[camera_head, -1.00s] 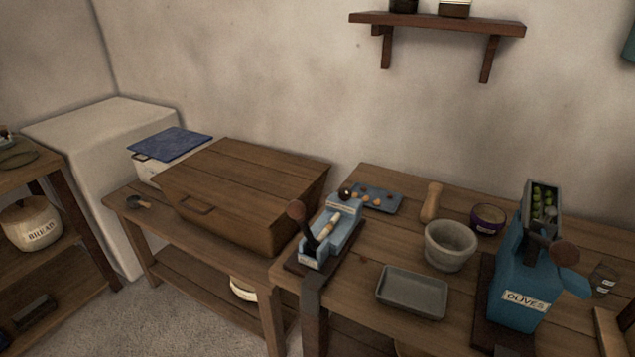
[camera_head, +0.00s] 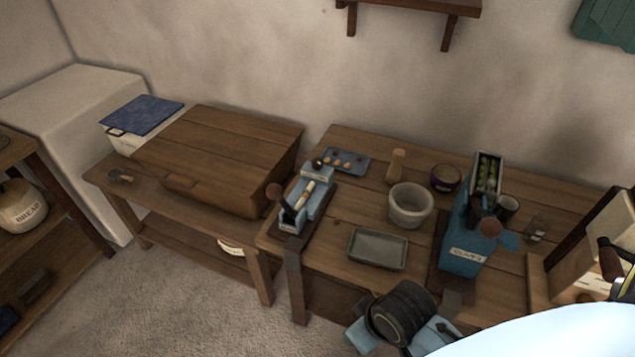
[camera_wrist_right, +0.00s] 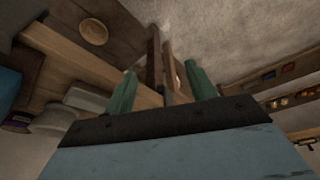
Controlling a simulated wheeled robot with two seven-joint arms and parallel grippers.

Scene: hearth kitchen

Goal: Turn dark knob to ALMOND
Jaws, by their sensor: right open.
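No label reading ALMOND is legible. Several dark knobs show in the head view, and I cannot tell which one the task means. At the right edge, a pale device carries a dark red handle (camera_head: 608,262). My right gripper (camera_wrist_right: 161,90) is open and empty, its two green fingers apart. My left gripper is out of view.
A grey tray (camera_head: 377,248), a stone mortar (camera_head: 410,205), a pestle (camera_head: 396,165) and a purple bowl (camera_head: 445,178) stand on the right table. My right arm is in front of the right table.

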